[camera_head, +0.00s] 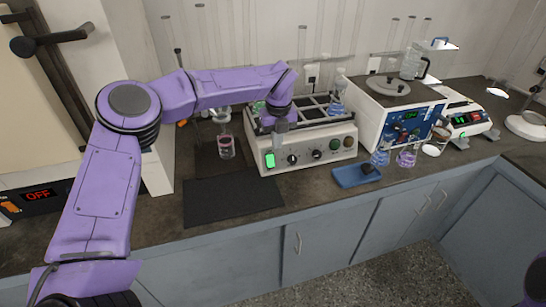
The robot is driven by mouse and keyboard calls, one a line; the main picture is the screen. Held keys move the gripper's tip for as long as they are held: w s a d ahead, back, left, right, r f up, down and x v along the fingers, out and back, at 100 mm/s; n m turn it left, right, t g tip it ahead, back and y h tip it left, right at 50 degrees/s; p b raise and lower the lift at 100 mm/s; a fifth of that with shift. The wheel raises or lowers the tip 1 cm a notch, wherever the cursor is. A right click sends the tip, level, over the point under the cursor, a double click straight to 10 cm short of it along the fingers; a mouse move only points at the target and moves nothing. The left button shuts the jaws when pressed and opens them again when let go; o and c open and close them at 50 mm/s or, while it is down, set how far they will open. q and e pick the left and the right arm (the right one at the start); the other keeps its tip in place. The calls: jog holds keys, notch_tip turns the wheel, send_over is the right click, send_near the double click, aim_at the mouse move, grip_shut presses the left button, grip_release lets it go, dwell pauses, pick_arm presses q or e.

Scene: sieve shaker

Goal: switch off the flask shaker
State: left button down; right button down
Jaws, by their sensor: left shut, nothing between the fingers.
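The flask shaker (322,147) is a pale box on the bench with a rack on top and a row of knobs on its front. A green-lit switch (270,159) sits at the left end of that front panel. My left gripper (280,139) points down in front of the shaker's upper left part, above and slightly right of the lit switch. It looks shut and empty, and appears apart from the switch. It hides part of the shaker's top left. My right gripper is out of view.
A flask of pink liquid (226,147) stands left of the shaker. A dark mat (233,204) lies in front of it. A blue tray (346,181) is at the front right. A blue-fronted instrument (397,127) and small flasks stand further right.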

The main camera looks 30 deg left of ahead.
pick_arm(q)
jog(key=p, duration=0.2)
send_over(271, 161)
jog(key=s+d, duration=0.3)
jog(key=d, duration=0.1)
notch_tip(271, 161, down, 8)
jog(key=r, duration=0.1)
jog(key=f, duration=0.1)
jog(key=w+a+f+p, duration=0.1)
jog(key=a+f, duration=0.1)
jog(key=shift+w+a+p, duration=0.1)
jog(key=shift+w+p, duration=0.2)
jog(key=shift+w+a+f, duration=0.2)
